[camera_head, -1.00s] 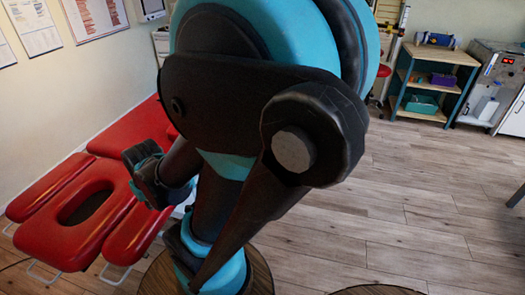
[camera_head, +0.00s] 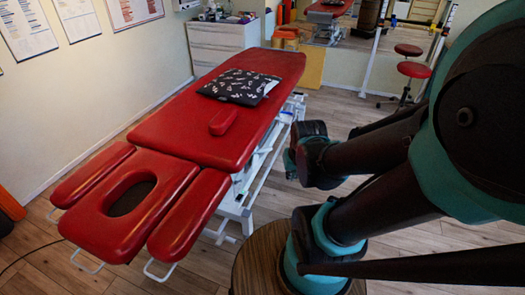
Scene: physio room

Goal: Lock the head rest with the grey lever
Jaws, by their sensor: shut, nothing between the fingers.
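The red head rest (camera_head: 172,192) is at the left end of the treatment table, with an oval opening between two side arm pads. It looks roughly level with the table top. I cannot make out a grey lever; the underside of the head rest is hidden by its pads. Pale wire loops (camera_head: 160,272) hang below the front edges of the pads. My gripper (camera_head: 291,160) is right of the table's long side, apart from the head rest. It is shut and empty, partly hidden by my own wrist.
The red treatment table (camera_head: 180,130) stands on a white frame (camera_head: 240,195). A dark patterned cushion (camera_head: 238,86) and a small red pad (camera_head: 223,121) lie on it. A round wooden top (camera_head: 258,262) stands in front. A red stool (camera_head: 413,70) is at the back right.

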